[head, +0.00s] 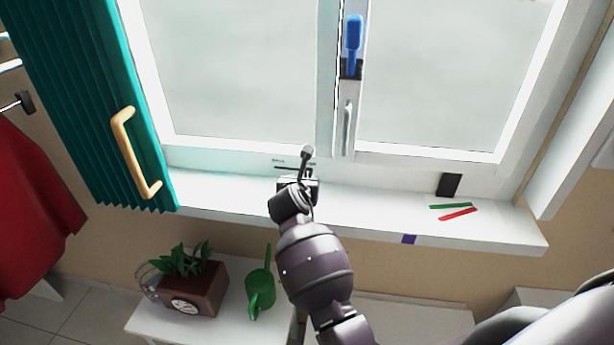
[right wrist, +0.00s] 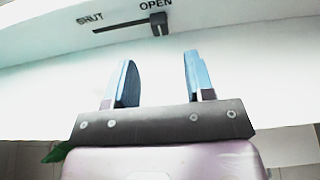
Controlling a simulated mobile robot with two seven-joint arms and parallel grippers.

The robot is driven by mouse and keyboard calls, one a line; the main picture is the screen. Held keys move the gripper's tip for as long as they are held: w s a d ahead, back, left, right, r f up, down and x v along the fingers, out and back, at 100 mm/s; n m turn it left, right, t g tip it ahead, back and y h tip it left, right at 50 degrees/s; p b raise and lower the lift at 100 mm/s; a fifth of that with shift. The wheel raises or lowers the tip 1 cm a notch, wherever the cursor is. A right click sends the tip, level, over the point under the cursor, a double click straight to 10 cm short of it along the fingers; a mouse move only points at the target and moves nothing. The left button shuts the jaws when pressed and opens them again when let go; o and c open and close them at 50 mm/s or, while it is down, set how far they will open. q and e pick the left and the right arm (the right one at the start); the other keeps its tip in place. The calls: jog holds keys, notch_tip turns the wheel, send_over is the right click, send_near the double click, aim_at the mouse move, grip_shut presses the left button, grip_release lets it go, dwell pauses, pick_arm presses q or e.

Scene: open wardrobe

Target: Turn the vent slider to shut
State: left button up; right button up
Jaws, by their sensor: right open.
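The vent slider's dark knob (right wrist: 159,24) sits at the OPEN end of a thin dark slot (right wrist: 122,26) in the white window frame, seen in the right wrist view. The word SHUT is at the slot's left and OPEN at its right. My right gripper (right wrist: 158,80) is open and empty, its two blue-padded fingers apart, below the slot and not touching the knob. In the head view my right gripper (head: 298,182) is just above the sill, and my arm and wrist partly hide the slot. My left gripper is not in view.
The white windowsill (head: 370,213) holds a green strip (head: 450,206) and a red strip (head: 458,214). A blue-handled tool (head: 353,32) is above the window handle (head: 348,125). A teal shutter (head: 85,90) stands at left. A planter (head: 192,290) and green watering can (head: 259,285) are below.

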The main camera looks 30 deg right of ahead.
aim_at(308, 175)
jog(key=x, duration=0.7)
jog(key=shift+w+d+f+b, duration=0.15)
jog(key=shift+w+d+b, duration=0.05)
jog(key=shift+b, duration=0.15)
grip_shut()
